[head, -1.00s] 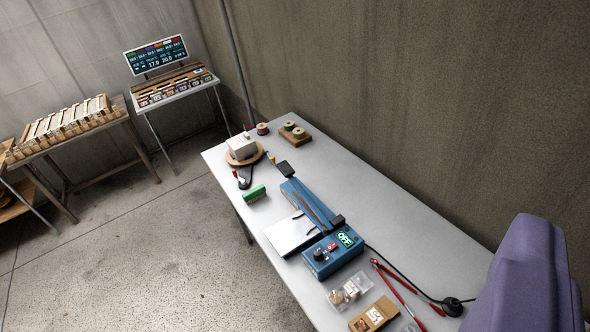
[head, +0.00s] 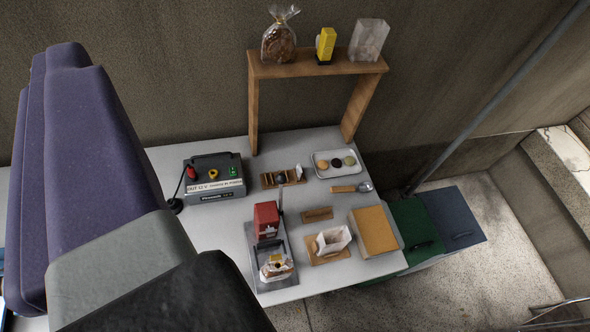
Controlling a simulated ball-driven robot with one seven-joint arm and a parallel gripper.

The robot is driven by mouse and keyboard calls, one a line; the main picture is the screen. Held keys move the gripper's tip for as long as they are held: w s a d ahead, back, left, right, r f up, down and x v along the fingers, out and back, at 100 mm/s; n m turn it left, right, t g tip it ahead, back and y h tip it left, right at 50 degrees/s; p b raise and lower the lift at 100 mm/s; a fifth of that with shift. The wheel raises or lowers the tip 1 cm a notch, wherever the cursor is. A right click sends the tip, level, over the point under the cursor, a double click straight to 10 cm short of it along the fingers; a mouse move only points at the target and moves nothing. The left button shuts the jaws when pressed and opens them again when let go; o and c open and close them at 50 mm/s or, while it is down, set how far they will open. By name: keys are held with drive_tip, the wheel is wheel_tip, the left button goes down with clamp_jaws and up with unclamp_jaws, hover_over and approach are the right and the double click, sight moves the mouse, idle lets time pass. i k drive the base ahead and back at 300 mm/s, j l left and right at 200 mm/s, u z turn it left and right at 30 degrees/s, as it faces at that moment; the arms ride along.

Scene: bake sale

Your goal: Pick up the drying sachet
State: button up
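I cannot make out a drying sachet for certain. A small wooden rack (head: 270,181) on the white table (head: 222,238) holds a dark round piece and a small upright pale piece (head: 299,172), too small to identify. An open white paper bag (head: 332,240) stands on a wooden board. A red device on a grey base (head: 266,220) has a clear bag with a brown item (head: 277,267) at its front. My gripper's fingers are not in view; part of my own arm fills the left side.
A wooden shelf (head: 318,69) holds a bag of cookies (head: 279,40), a yellow box (head: 326,43) and a clear bag (head: 369,40). A power unit (head: 214,178), a tray of round pieces (head: 320,170), a scoop (head: 350,188) and a tan box (head: 373,231) crowd the table.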

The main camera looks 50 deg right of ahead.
sight(299, 171)
drive_tip(key=i+l, duration=0.15)
drive_tip(key=l, duration=0.2)
drive_tip(key=i+l+z, duration=0.1)
drive_tip(key=l, duration=0.25)
drive_tip(key=i+l, duration=0.25)
